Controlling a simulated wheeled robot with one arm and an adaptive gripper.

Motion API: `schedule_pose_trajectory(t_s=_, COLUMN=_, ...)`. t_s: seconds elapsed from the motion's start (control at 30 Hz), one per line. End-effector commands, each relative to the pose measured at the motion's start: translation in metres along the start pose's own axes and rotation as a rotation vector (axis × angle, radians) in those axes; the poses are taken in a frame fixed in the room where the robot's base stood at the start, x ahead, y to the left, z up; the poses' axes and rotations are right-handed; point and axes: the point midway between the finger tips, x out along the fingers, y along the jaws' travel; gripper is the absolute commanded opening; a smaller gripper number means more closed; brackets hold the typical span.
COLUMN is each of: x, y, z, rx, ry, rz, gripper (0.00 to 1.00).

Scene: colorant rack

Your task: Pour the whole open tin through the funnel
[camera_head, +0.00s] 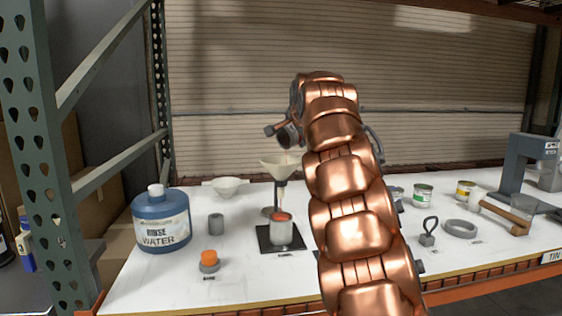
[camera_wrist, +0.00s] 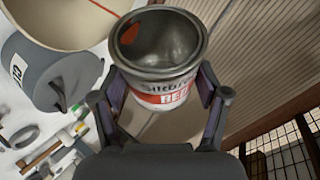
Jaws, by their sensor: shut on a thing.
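My gripper (camera_head: 293,118) is shut on the open tin (camera_head: 288,137), which is tipped over above the funnel (camera_head: 277,168). In the wrist view the tin (camera_wrist: 155,60) sits between both fingers, with a red label reading RED. Its inside is mostly bare grey metal, with a small red patch near the rim. The cream funnel sits in a stand, and part of it shows in the wrist view (camera_wrist: 65,20). A thin reddish streak shows near its spout. Below stands a pale cup (camera_head: 281,234) with orange-red at its top, on a black plate (camera_head: 263,246).
A grey cylinder (camera_head: 216,224) and an orange-topped piece (camera_head: 209,260) are nearby. Right are tins (camera_head: 423,193), a grey ring (camera_head: 460,229) and a mallet (camera_head: 507,217). My arm hides the table's middle.

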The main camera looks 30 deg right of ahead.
Motion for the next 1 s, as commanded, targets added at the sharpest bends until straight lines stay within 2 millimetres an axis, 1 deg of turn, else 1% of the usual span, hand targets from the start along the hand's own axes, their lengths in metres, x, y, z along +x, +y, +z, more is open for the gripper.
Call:
schedule_pose_trajectory(t_s=0.23, x=-0.001, y=-0.001, z=-0.001, rx=-0.012, ry=0.010, rz=-0.006, gripper=0.28)
schedule_pose_trajectory(t_s=0.4, x=0.001, y=0.000, z=-0.008, rx=0.063, ry=-0.047, rz=0.023, gripper=0.28)
schedule_pose_trajectory(t_s=0.73, x=0.011, y=0.012, z=-0.016, rx=0.238, ry=-0.186, rz=0.098, gripper=0.28)
schedule_pose_trajectory(t_s=1.0, x=0.013, y=0.016, z=-0.013, rx=0.264, ry=-0.208, rz=0.109, gripper=0.28)
